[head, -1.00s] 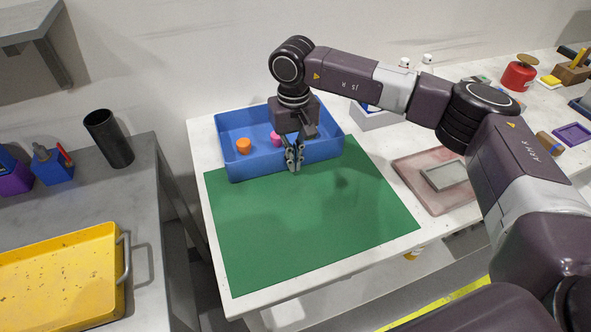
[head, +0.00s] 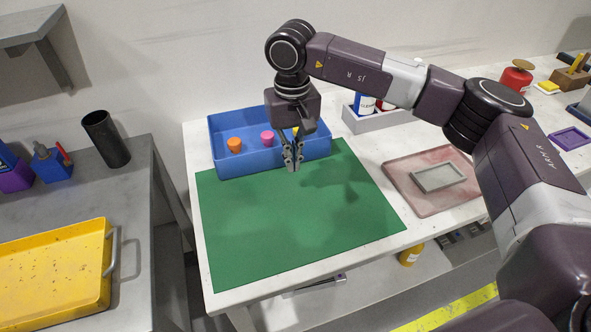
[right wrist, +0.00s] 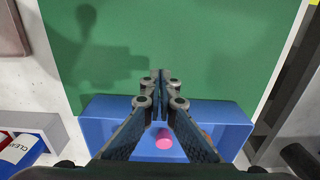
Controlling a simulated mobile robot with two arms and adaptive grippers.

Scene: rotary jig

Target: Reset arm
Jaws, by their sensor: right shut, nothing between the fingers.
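My right gripper (head: 293,160) is shut and empty. It hangs above the front edge of the blue bin, where the bin meets the green mat (head: 290,220). In the right wrist view its closed fingertips (right wrist: 160,78) point toward the green mat. The blue bin (head: 262,164) holds an orange piece (head: 234,145) and a pink piece (head: 267,138). A yellow piece is partly hidden behind the gripper. The pink piece also shows in the right wrist view (right wrist: 164,140). My left gripper is not in view.
A pinkish tray (head: 405,185) with a grey frame (head: 438,177) lies right of the mat. A grey bin (head: 365,122) with bottles stands behind. A yellow tray (head: 55,275) and a black cup (head: 106,140) sit on the left table. The mat is bare.

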